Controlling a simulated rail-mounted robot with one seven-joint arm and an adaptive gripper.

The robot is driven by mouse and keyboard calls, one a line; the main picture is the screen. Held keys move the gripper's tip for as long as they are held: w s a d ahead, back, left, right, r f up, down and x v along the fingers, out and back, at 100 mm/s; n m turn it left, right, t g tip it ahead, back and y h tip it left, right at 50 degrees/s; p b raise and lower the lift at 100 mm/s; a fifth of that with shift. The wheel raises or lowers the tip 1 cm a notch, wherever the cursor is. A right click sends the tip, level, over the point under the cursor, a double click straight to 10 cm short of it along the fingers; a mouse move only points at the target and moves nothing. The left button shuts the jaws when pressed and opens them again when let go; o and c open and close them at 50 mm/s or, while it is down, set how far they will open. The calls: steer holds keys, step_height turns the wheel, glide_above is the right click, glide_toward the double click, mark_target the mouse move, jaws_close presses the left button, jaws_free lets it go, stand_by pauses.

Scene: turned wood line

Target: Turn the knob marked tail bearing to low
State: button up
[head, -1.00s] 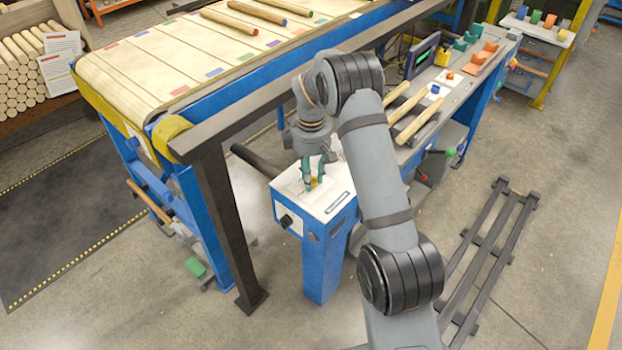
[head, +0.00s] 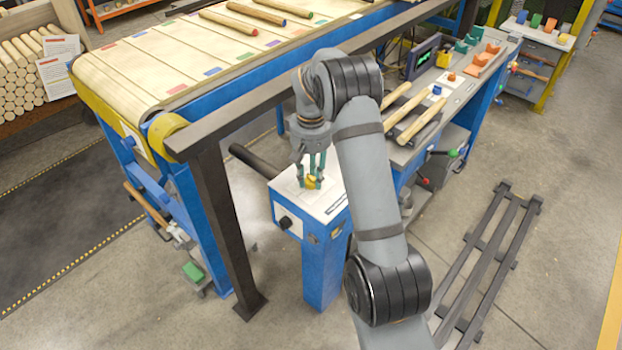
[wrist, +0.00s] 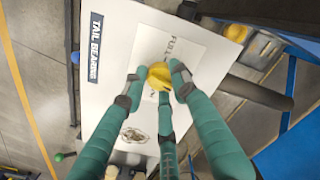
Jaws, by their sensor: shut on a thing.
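The yellow knob (wrist: 158,76) sits on the white top plate (wrist: 110,75) of the blue post. My gripper (wrist: 157,84) has its green fingers closed around the knob from several sides. A dark label reading TAIL BEARING (wrist: 95,48) lies along one edge of the plate. The word FULL (wrist: 172,46) shows beside the knob, partly hidden by a finger. A small animal-like picture (wrist: 132,135) is on the other side. In the head view, my gripper (head: 311,172) points down at the yellow knob (head: 311,184). The knob's pointer direction cannot be told.
A black knob (head: 286,222) is on the post's front face. A dark roller (head: 255,161) juts out to the left of the post. A dark frame upright (head: 228,230) and the conveyor (head: 160,70) stand left. A bench (head: 440,100) with turned wood pieces is behind right.

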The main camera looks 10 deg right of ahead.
mark_target(311, 177)
steer(key=m+b, duration=0.2)
steer(key=m, duration=0.5)
steer(key=m+b, duration=0.2)
steer(key=m, duration=0.2)
steer(key=shift+m, duration=0.4)
steer(key=shift+m+b, duration=0.4)
steer(key=shift+m, duration=1.1)
steer(key=o, duration=1.1)
steer(key=shift+c, duration=0.2)
steer(key=shift+o, duration=0.5)
step_height(311, 177, up, 12)
steer(key=shift+f, duration=0.1)
